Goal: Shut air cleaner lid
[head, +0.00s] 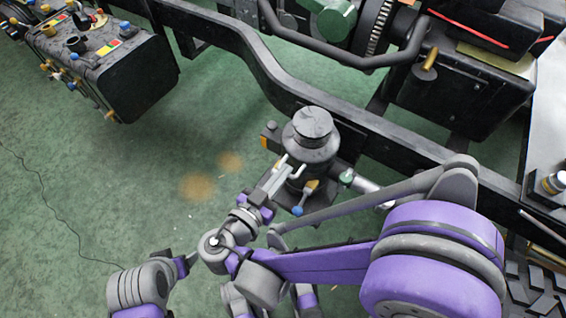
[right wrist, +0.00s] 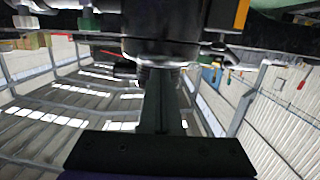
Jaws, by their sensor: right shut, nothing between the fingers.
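The air cleaner (head: 312,150) is a dark round canister on the outer side of the black chassis rail. Its lid (head: 313,122) is a dark grey stepped cap on top; I cannot tell whether it is fully seated. My right gripper (head: 282,168) is at the canister's lower left side, below the lid, with its fingers shut and empty. I cannot tell whether it touches. In the right wrist view the shut fingers (right wrist: 161,95) point up towards the underside of a dark round body (right wrist: 160,45).
The black chassis rail (head: 250,55) runs diagonally behind the canister. A small blue-tipped valve (head: 297,210) and a silver pipe (head: 368,187) are close to the gripper. A black tank (head: 115,75) hangs at upper left.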

